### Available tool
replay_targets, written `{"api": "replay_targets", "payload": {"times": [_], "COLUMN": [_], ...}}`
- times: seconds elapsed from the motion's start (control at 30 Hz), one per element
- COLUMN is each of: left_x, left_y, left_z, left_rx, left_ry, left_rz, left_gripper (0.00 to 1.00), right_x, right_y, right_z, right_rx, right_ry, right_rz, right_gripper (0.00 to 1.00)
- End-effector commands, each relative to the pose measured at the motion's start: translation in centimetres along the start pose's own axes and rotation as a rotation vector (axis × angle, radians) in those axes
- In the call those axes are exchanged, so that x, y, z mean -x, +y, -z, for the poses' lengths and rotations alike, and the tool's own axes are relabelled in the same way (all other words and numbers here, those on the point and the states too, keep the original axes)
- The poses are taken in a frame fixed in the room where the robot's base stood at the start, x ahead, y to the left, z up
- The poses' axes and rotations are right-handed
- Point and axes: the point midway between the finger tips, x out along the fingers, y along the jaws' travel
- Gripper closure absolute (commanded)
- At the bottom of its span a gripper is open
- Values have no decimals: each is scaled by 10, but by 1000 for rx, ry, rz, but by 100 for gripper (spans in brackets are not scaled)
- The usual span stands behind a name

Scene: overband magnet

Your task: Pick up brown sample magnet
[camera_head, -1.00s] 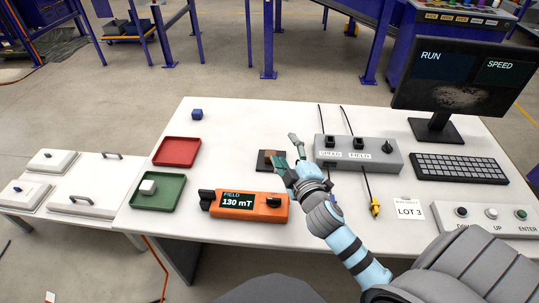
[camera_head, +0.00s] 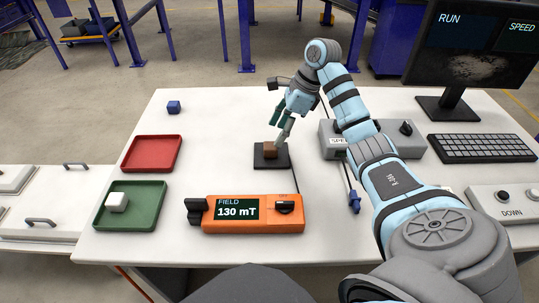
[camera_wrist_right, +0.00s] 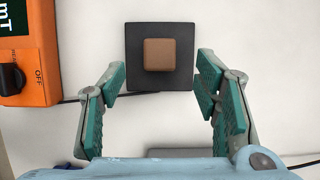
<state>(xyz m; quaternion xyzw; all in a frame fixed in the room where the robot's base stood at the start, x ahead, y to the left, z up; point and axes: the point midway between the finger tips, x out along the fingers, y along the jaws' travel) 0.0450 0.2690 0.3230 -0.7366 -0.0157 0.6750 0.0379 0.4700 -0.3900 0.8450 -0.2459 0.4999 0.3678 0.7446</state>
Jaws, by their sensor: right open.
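The brown sample magnet (camera_head: 271,146) is a small cube on a dark square pad (camera_head: 272,162) in the middle of the table. In the right wrist view the magnet (camera_wrist_right: 160,54) sits near the centre of the pad (camera_wrist_right: 140,84). My right gripper (camera_head: 280,132) is above the magnet, pointing down, and partly overlaps it in the head view. In the right wrist view its green-padded fingers (camera_wrist_right: 160,88) are spread wide, one on each side, with nothing between them; the magnet lies just beyond the tips. My left gripper is not in view.
An orange field meter (camera_head: 252,213) reading 130 mT stands in front of the pad. A red tray (camera_head: 152,168) and a green tray (camera_head: 130,222) with a white cube (camera_head: 117,202) are at left. A blue cube (camera_head: 173,107) lies behind. A grey switch box (camera_head: 330,140) is at right.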

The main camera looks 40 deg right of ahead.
Motion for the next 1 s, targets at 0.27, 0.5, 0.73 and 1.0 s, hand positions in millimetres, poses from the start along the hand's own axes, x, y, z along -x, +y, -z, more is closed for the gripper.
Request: {"api": "replay_targets", "payload": {"times": [0.27, 0.5, 0.73, 1.0], "left_x": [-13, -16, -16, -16], "left_y": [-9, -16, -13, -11], "left_z": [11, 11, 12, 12], "left_rx": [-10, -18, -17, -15], "left_ry": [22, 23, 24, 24], "left_rz": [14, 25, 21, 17], "left_gripper": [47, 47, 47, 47], "right_x": [-41, -59, -59, -58], "right_y": [1, 1, 1, 1], "right_z": [3, 1, 1, 1], "right_rx": [3, 4, 4, 4], "right_ry": [-1, -2, -2, -2], "right_rz": [-2, 0, 0, 0], "right_gripper": [43, 43, 69, 100]}}
